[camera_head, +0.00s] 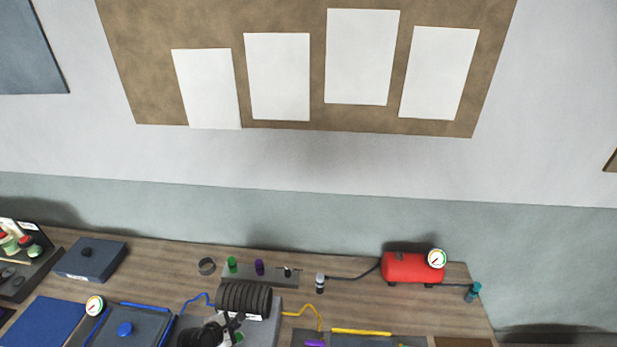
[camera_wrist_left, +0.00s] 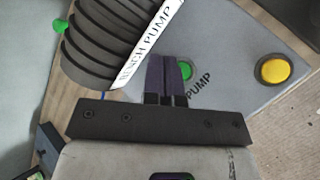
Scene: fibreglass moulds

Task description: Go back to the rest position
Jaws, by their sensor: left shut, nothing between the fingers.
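My left gripper (camera_head: 232,322) is low in the head view, in front of the bench pump (camera_head: 244,298) with its black ribbed body. In the left wrist view my left gripper (camera_wrist_left: 168,68) has its dark fingers together with nothing between them. The fingers are over the pump's grey base (camera_wrist_left: 232,98), beside the "BENCH PUMP" label, and partly hide a green button (camera_wrist_left: 185,70). I cannot tell whether they touch the base. My right gripper is in neither view.
A yellow button (camera_wrist_left: 272,69) sits on the pump base. Behind the pump is a grey rack (camera_head: 268,281) with green and purple pieces. A red tank (camera_head: 408,268) with a gauge stands at right, blue trays (camera_head: 135,322) at left.

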